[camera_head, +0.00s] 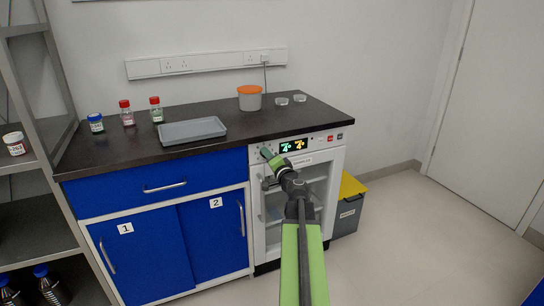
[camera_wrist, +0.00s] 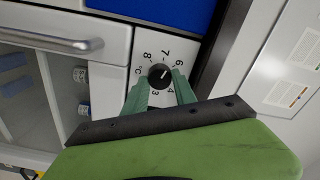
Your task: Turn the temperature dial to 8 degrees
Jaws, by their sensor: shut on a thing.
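The temperature dial (camera_wrist: 160,76) is a round black knob on a white panel in the wrist view. Printed numbers from 3 to 8 ring it, with 8 at its upper left and 7 above. A pale pointer mark on the knob seems to aim up and slightly right, near 7. My gripper (camera_wrist: 159,85) is shut on the dial, one teal finger on each side. In the head view my gripper (camera_head: 267,154) is at the left end of the white appliance's control panel and hides the dial. The lit display (camera_head: 293,146) shows small digits, too small to read surely.
The white glass-door appliance (camera_head: 328,180) sits under the black worktop (camera_head: 222,116), beside blue cabinets (camera_head: 150,245). A metal handle (camera_wrist: 60,40) is near my gripper in the wrist view. A grey bin with yellow lid (camera_head: 350,187) stands right.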

